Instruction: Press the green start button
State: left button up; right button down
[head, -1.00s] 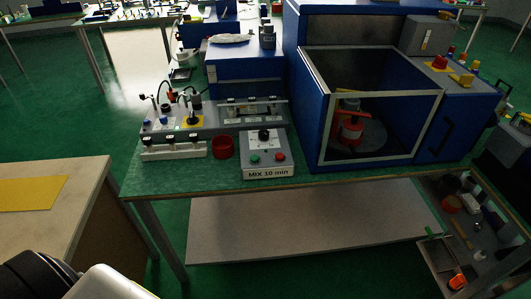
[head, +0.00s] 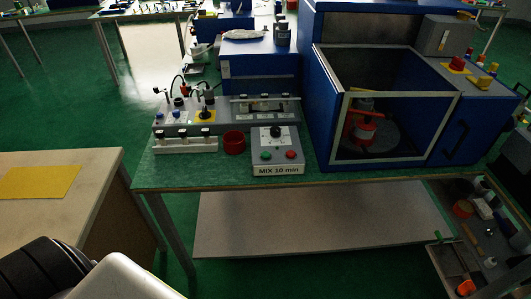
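The green start button (head: 266,155) is on the left of the front face of a grey control box (head: 279,140), near the front edge of the bench. A red button (head: 290,155) sits to its right and a black knob (head: 275,131) above. A label (head: 279,170) below reads "MIX 10 min". Neither gripper shows in the head view. Only a dark and pale part of my own body shows at the lower left, well away from the box.
A red cup (head: 234,142) stands just left of the box. A blue machine with a framed window (head: 393,128) stands close on the right. A grey device with several knobs (head: 180,122) is at left. A wooden table (head: 105,165) is at front left. Green floor lies between.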

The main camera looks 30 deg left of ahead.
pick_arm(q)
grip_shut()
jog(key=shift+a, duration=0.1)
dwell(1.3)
